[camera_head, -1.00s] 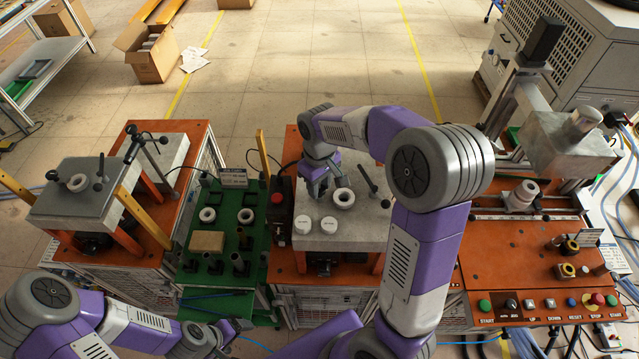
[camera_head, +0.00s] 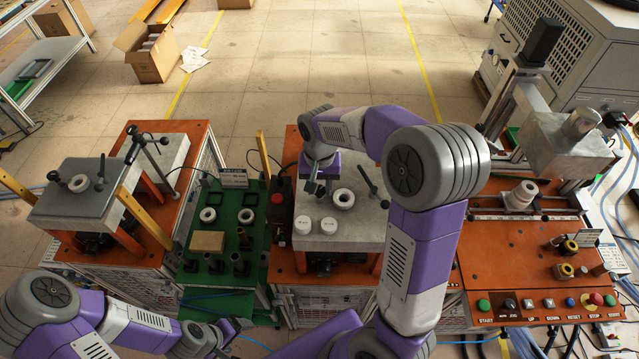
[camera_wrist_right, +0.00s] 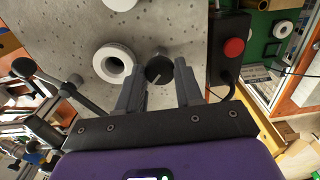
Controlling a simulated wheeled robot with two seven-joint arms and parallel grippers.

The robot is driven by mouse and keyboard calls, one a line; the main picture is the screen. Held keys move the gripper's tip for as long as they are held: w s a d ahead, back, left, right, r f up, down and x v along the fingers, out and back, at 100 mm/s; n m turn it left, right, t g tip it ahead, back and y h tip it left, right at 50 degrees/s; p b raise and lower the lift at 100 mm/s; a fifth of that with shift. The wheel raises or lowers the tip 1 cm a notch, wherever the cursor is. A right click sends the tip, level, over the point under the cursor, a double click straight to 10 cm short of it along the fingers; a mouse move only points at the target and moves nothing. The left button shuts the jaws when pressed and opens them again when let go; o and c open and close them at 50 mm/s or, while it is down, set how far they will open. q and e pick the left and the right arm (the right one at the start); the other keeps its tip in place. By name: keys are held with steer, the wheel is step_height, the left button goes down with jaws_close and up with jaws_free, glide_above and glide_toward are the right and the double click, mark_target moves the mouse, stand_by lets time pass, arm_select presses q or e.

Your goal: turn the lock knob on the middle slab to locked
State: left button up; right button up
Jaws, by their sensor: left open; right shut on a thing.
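The middle slab (camera_head: 365,228) is a grey plate on the middle orange bench. The lock knob (camera_wrist_right: 159,69) is dark and round with a light line across it, seen in the right wrist view on the slab between my fingers. My right gripper (camera_wrist_right: 160,72) is shut on it, pointing down at the slab; in the head view the right gripper (camera_head: 318,188) hides the knob. I cannot tell from the line whether it stands at locked. My left gripper (camera_head: 228,331) is open and empty at the bottom left, away from the slab.
On the slab a white ring (camera_head: 344,198) is close beside my right gripper, with two white round caps (camera_head: 315,226) in front and a black lever (camera_head: 373,184) to the right. A red-button box (camera_head: 279,200) stands left. A green rack (camera_head: 185,265) is further left.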

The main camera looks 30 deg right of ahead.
mark_target(319, 189)
steer(key=m, duration=0.4)
steer(key=shift+m+p, duration=0.3)
steer(key=shift+p, duration=0.05)
steer(key=m+p, duration=0.1)
steer(key=m, duration=0.3)
steer(key=shift+m, duration=0.4)
steer(key=o, duration=1)
steer(key=shift+o, duration=0.2)
steer(key=shift+r, duration=0.1)
step_height(319, 189, up, 8)
steer(key=shift+f, duration=0.25)
